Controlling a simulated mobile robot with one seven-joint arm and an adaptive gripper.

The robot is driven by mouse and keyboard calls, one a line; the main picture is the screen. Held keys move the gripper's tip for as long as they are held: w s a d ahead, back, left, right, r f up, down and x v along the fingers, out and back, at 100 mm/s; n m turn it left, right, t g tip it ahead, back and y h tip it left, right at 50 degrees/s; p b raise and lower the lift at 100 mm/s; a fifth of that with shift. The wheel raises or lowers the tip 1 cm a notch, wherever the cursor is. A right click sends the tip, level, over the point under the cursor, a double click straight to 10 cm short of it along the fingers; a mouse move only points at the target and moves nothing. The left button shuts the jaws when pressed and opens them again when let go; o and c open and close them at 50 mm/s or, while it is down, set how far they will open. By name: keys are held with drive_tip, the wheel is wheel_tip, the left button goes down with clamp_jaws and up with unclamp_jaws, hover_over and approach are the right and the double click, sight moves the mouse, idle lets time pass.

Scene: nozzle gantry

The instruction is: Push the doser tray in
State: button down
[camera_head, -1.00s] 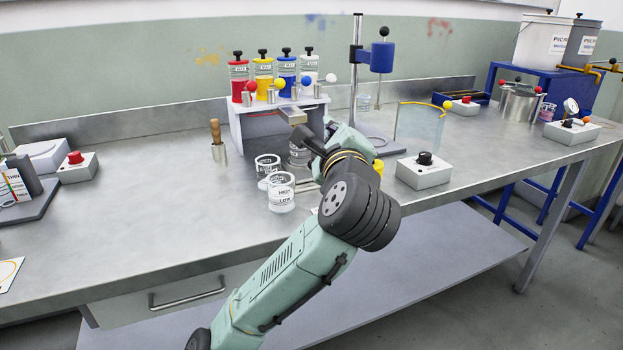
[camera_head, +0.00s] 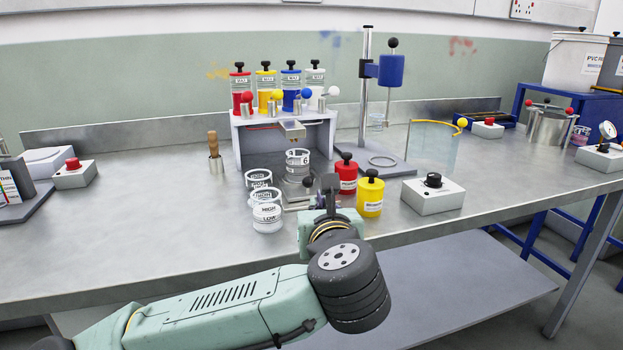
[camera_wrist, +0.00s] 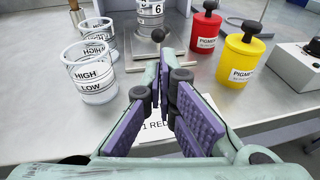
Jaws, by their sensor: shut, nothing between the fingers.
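The doser tray (camera_head: 291,205) is a grey metal slide sticking out from the front of the white doser stand (camera_head: 236,140). It also shows in the wrist view (camera_wrist: 118,62). A dark round knob (camera_wrist: 158,35) stands at its front end. A clear cup marked 6 (camera_head: 297,158) sits on the tray, below the nozzle. My gripper (camera_wrist: 166,58), with purple pads, is shut and empty. Its fingertips are just in front of the knob, on the near side; I cannot tell if they touch. In the head view my gripper (camera_head: 328,190) partly hides the tray's front.
Several clear HIGH/LOW cups (camera_head: 267,217) stand close left of the tray. A red pigment pot (camera_head: 346,175) and a yellow one (camera_head: 370,195) stand close right, beside a grey control box (camera_head: 432,198). The bench front left is clear.

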sight(306, 178)
drive_tip(key=shift+r+p+x, duration=0.15)
drive_tip(key=shift+p+x, duration=0.6)
drive_tip(key=shift+p, duration=0.55)
drive_tip(key=shift+r+p+x, duration=0.15)
drive_tip(key=shift+p+x, duration=0.65)
drive_tip(key=shift+p, duration=0.5)
drive_tip(key=x, duration=0.9)
drive_tip(key=shift+d+f+p, duration=0.1)
drive_tip(key=shift+f+p, duration=0.2)
drive_tip(key=shift+p, duration=0.1)
drive_tip(key=w, duration=0.2)
drive_tip(key=w+a, duration=0.1)
drive_tip(key=w, duration=0.1)
drive_tip(key=shift+w+a+r, duration=0.1)
drive_tip(key=shift+w+a, duration=0.15)
drive_tip(key=shift+w, duration=0.05)
drive_tip(key=shift+r, duration=0.1)
